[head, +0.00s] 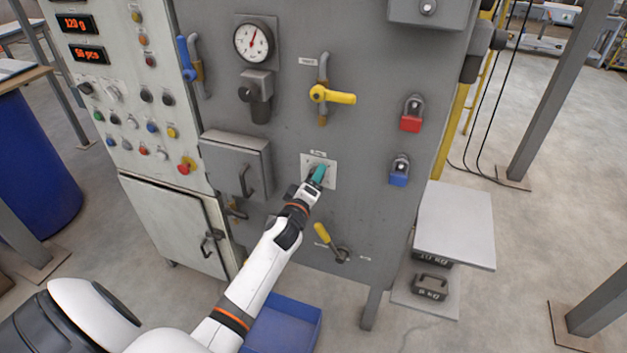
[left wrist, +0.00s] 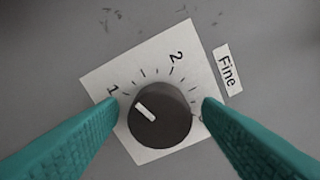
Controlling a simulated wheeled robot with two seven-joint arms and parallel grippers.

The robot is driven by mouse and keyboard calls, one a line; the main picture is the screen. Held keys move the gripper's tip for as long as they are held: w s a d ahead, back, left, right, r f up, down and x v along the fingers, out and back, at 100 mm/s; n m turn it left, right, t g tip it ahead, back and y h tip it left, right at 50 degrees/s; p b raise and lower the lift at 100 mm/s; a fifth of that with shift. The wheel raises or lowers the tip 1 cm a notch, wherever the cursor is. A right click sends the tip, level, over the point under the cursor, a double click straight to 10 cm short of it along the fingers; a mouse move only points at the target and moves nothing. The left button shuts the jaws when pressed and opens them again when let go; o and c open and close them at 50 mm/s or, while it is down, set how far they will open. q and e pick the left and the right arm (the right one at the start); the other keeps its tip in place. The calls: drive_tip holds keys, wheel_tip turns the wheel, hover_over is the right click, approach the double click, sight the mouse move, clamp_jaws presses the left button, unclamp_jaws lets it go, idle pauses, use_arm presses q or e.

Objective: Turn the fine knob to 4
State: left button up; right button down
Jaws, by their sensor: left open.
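The fine knob (left wrist: 160,114) is a dark round knob with a white pointer line, on a white dial plate (left wrist: 142,63) labelled "Fine". In the left wrist view its pointer is at the upper left, close to the mark 1. The mark 2 shows at the top; higher numbers are hidden. My left gripper (left wrist: 162,107) is open, with one teal finger on each side of the knob and neither clearly closed on it. In the head view the left gripper (head: 319,175) is at the plate (head: 333,172) and hides the knob. My right gripper is not in view.
A yellow-handled valve (head: 332,95) is above the plate and a yellow lever (head: 322,233) below it. A grey box with a handle (head: 236,165) is to the left. Red (head: 411,122) and blue (head: 399,178) padlocks hang on the right. A blue bin (head: 283,325) stands below.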

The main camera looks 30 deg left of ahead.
use_arm(q)
drive_tip(key=c, duration=1)
